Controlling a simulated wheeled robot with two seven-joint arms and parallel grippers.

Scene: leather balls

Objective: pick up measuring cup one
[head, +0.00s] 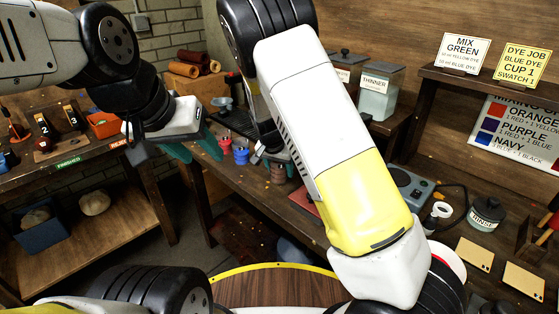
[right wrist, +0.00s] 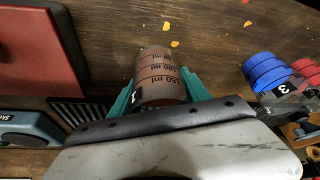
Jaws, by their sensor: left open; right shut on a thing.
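Measuring cup one (right wrist: 160,78) is a translucent brown cup with black millilitre marks and a black label reading 1. In the right wrist view it sits between the teal fingers of my right gripper (right wrist: 160,97), which is shut on it. In the head view the cup (head: 278,174) shows partly beneath my right gripper (head: 283,160), much of which is hidden by my arm. I cannot tell whether the cup is clear of the bench. My left gripper (head: 192,147) is open, with teal fingers, to the left of the cups.
A red cup (head: 225,144) and a blue cup (head: 241,155) stand left of cup one; a label 3 shows on them in the wrist view. A red flat object (right wrist: 38,45) and a blue-grey device (right wrist: 32,128) lie nearby. A rinse jar (head: 486,214) stands right.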

